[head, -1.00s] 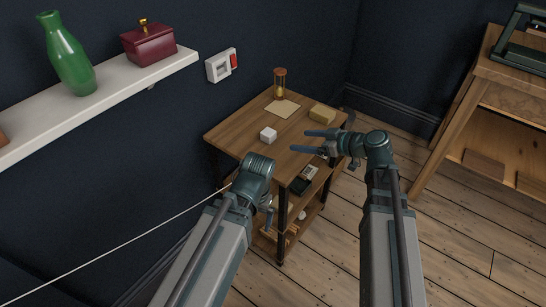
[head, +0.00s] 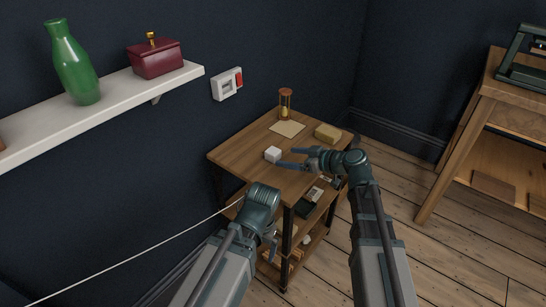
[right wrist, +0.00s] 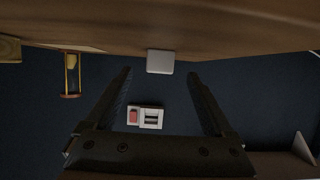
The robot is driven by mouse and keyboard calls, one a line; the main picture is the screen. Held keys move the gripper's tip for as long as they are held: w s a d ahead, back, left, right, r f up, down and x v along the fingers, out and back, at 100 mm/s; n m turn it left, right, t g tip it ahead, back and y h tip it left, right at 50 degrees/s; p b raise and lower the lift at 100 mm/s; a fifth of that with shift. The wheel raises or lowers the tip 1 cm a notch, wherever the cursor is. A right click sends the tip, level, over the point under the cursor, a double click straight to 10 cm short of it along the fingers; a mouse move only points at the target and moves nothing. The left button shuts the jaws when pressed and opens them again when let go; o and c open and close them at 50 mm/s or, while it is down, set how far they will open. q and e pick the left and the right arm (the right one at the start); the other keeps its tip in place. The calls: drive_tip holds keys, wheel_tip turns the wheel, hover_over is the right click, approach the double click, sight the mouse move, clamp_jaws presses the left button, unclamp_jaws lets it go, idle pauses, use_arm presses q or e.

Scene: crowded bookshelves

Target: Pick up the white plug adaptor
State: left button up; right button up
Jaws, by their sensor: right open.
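The white plug adaptor (head: 272,154) is a small white block on the wooden side table's top (head: 236,155). In the right wrist view the adaptor (right wrist: 160,62) appears upside down, centred between the finger tips and seemingly a little beyond them. My right gripper (head: 285,158) is open and empty, its fingers pointing left at the adaptor from close by. The fingers (right wrist: 161,74) also show spread in the right wrist view. My left gripper (head: 271,246) hangs low in front of the table, mostly hidden by its own arm; its jaws cannot be made out.
An hourglass (head: 285,104), a paper sheet (head: 287,129) and a yellowish block (head: 327,133) are on the tabletop behind. Dark items (head: 306,207) lie on the shelf below. A white wall shelf (head: 120,105) and a wall switch (head: 227,84) are at left.

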sight(278, 157)
drive_tip(key=b+x, duration=0.2)
drive_tip(key=x, duration=0.3)
drive_tip(key=shift+a+f, duration=0.1)
drive_tip(key=shift+f, duration=0.1)
drive_tip(key=shift+c, duration=0.3)
clamp_jaws()
